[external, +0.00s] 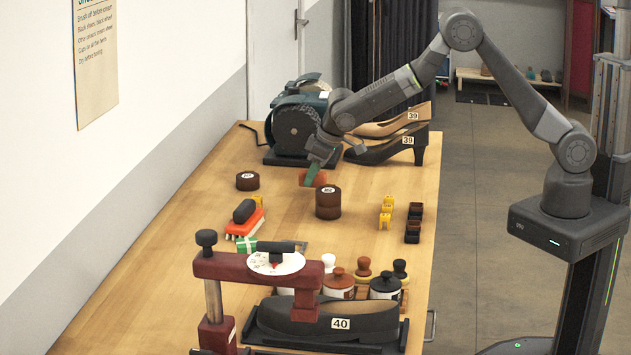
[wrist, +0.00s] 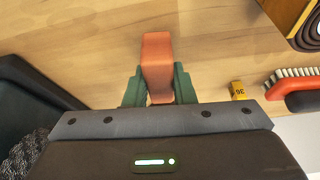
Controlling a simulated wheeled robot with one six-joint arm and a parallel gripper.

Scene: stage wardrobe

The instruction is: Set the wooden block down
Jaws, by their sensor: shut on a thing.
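The wooden block is orange-red and sits between the green fingers of my gripper. In the wrist view the block (wrist: 157,52) stands upright in the picture, with a finger pressed on each side. My gripper (wrist: 158,86) is shut on it. In the external view my gripper (external: 312,172) points down over the middle of the workbench, and the block (external: 320,179) shows partly behind a finger. It is just behind a stack of brown tins (external: 328,202). I cannot tell whether the block touches the tabletop.
A bench grinder (external: 296,128) and a black heeled shoe (external: 390,151) stand behind. A lone brown tin (external: 248,181) and a red brush (external: 246,226) lie left. Small yellow blocks (external: 386,214) stand right. A press (external: 258,266) and jars occupy the front. Bare wood lies around the gripper.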

